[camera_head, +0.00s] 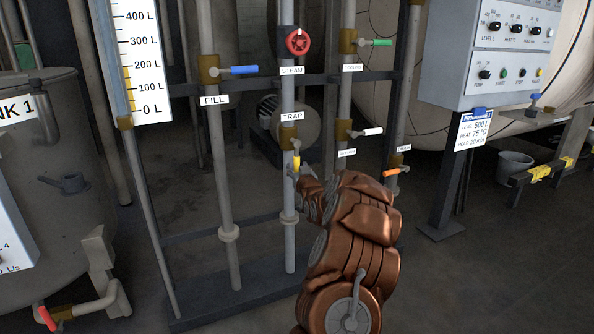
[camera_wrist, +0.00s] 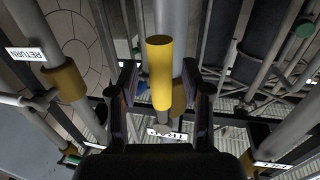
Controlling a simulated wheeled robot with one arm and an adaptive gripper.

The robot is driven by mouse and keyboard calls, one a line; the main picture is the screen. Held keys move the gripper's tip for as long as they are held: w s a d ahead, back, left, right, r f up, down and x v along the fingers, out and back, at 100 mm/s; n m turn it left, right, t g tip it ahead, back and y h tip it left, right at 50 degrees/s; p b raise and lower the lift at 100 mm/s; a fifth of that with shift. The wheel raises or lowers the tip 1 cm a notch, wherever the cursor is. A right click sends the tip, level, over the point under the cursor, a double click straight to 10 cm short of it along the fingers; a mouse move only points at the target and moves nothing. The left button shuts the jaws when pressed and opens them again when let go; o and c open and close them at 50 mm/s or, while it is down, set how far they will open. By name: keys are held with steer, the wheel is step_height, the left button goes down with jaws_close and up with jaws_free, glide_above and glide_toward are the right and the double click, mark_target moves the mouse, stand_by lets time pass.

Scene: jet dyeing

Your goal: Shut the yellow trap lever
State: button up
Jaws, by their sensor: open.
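The yellow trap lever (camera_head: 297,162) is on the vertical pipe below the TRAP label (camera_head: 291,117) and points roughly along that pipe. My gripper (camera_head: 299,173) is right at the lever, partly hidden by my copper-coloured arm in the head view. In the wrist view the yellow lever (camera_wrist: 160,72) stands between the two dark fingers of my gripper (camera_wrist: 160,85), which are apart on its left and right. I see gaps between the lever and the fingers. Whether a fingertip touches it is unclear.
A red STEAM wheel (camera_head: 297,41) is above on the same pipe. A blue FILL lever (camera_head: 238,70) is to the left; green (camera_head: 376,42), white (camera_head: 366,131) and orange (camera_head: 396,171) levers are to the right. A control panel (camera_head: 490,95) stands further right. Pipes and rails crowd the space.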

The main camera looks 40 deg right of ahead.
steer(key=shift+w+d, duration=0.25)
steer(key=shift+w, duration=0.25)
jaws_close()
stand_by(0.5)
